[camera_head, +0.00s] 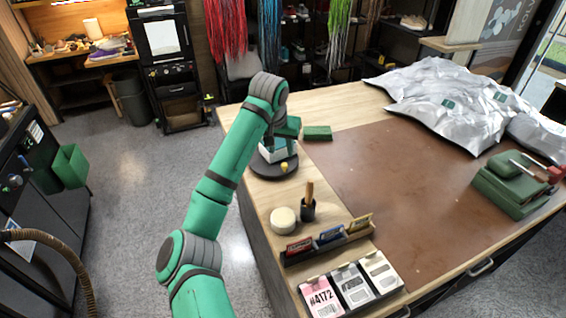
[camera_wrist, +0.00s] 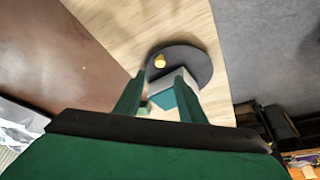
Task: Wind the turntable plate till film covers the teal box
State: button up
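The turntable plate (camera_head: 276,170) is a dark round disc near the bench's left edge, with a small yellow knob (camera_head: 284,167) on its rim. It also shows in the wrist view (camera_wrist: 198,60), with the knob (camera_wrist: 160,61) at its upper left. The box (camera_head: 270,155) stands on the plate, with a pale side and partly hidden by my arm. In the wrist view a pale face and a teal patch of the box (camera_wrist: 166,98) show between the fingers. My gripper (camera_wrist: 161,73) is over the plate with its fingers apart. I cannot tell whether they touch the box. No film can be made out.
A green block (camera_head: 318,132) lies right of the plate. A cream round piece (camera_head: 283,220), a dark cup (camera_head: 308,210) with a wooden handle and a card rack (camera_head: 330,240) stand nearer. Silvery bags (camera_head: 450,100) lie at the back right. The brown mat (camera_head: 400,185) is mostly clear.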

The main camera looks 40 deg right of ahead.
aim_at(285, 165)
jog(key=x, duration=0.8)
jog(key=shift+w+f, duration=0.1)
jog(key=shift+f, duration=0.1)
jog(key=shift+d+f, duration=0.35)
jog(key=shift+f, duration=0.25)
jog(key=shift+c, duration=0.3)
